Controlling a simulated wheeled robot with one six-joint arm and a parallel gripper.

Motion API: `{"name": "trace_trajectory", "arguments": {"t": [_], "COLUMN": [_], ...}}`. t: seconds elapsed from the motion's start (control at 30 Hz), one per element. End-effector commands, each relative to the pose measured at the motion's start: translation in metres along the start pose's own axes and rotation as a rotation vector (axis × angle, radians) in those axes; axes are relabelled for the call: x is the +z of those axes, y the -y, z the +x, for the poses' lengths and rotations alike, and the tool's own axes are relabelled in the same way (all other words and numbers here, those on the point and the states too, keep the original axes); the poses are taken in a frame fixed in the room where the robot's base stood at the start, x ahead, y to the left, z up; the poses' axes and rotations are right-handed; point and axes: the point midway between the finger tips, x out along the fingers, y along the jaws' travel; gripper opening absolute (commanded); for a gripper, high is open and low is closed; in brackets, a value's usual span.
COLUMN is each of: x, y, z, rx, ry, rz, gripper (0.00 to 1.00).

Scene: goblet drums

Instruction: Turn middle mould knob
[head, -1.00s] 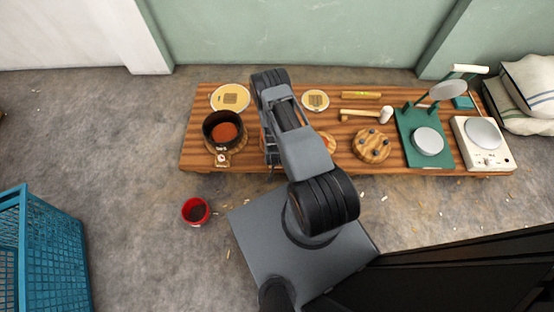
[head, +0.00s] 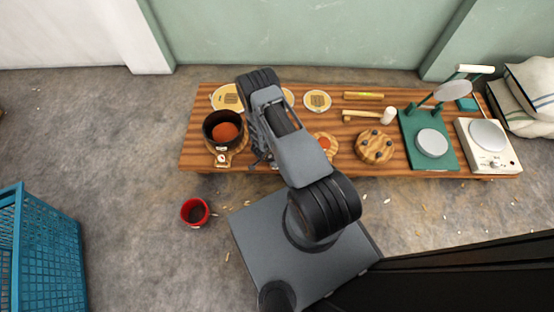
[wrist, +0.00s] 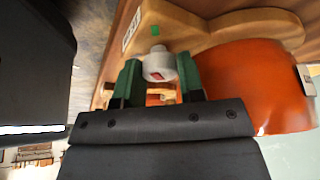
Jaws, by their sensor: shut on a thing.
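In the wrist view the two green fingers of my gripper (wrist: 158,76) are shut on a pale grey knob (wrist: 158,65) with a red mark on it. The knob sits at the edge of a wooden mould base (wrist: 190,30), which has a small green mark above the knob. An orange rounded bowl (wrist: 255,85) stands on this base at the right. In the head view my arm hides the middle of the bench, so the held knob and my fingertips cannot be seen there.
The wooden bench (head: 190,150) bears a dark pot with orange contents (head: 222,128) on the left, another mould (head: 325,146), a round wooden block (head: 374,147), a mallet (head: 388,116) and a green press (head: 432,143). A red cup (head: 195,212) and blue crate (head: 40,250) stand on the floor.

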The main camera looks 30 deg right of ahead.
Motion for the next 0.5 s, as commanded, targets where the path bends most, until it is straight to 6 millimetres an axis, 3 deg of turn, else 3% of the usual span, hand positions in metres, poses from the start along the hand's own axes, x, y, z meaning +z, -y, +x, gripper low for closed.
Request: {"name": "trace_trajectory", "arguments": {"t": [0.5], "x": [0.0000], "y": [-0.0016], "z": [0.0006], "rx": [0.040], "ry": [0.000], "rz": [0.088], "gripper": [0.12]}}
